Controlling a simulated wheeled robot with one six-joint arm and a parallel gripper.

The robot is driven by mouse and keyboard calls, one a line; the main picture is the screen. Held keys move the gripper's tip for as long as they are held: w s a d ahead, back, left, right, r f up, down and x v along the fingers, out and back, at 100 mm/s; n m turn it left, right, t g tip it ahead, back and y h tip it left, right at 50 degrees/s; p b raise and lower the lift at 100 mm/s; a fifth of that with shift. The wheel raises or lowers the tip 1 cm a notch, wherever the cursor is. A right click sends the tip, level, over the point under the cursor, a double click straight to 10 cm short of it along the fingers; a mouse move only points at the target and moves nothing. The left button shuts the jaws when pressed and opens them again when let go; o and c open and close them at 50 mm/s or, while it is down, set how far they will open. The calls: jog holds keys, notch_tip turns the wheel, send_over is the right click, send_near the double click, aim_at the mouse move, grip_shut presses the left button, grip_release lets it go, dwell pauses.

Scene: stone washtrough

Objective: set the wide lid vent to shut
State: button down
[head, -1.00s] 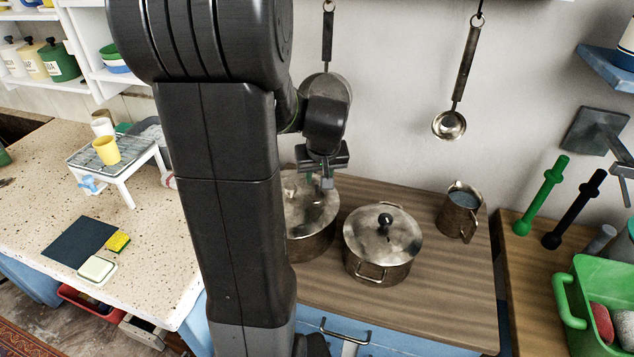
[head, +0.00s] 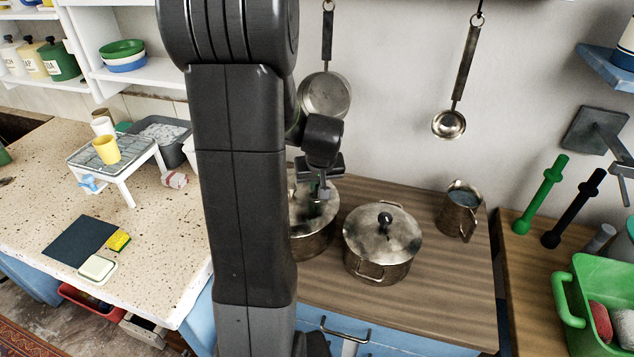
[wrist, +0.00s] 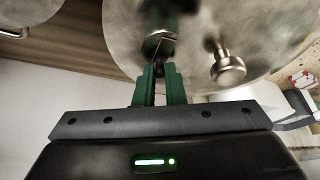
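A metal pot (head: 316,242) stands at the left on the wooden counter, partly hidden behind my arm. Its lid (wrist: 268,30) fills the upper right of the wrist view, with a metal knob (wrist: 228,68) standing on it. A small dark round fitting with a thin metal piece, which looks like the lid vent (wrist: 160,44), lies just beyond my fingertips. Its setting cannot be made out. My gripper (head: 319,196) points down over this lid. Its green fingers (wrist: 160,72) are close together with a narrow gap; contact with the vent cannot be told.
A second lidded pot (head: 382,250) with a black knob (head: 385,219) stands close on the right. A metal jug (head: 459,209) stands farther right. A pan (head: 325,96) and a ladle (head: 449,123) hang on the wall behind. The counter front is bare.

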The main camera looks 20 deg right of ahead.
jog(key=shift+f+b, duration=0.15)
jog(key=shift+b, duration=0.5)
jog(key=shift+n, duration=0.4)
jog(key=shift+r, duration=0.2)
jog(key=c, duration=1.5)
grip_release()
jog(key=v, duration=1.3)
jog(key=shift+s+r+b, duration=0.15)
jog(key=shift+r+b, duration=0.2)
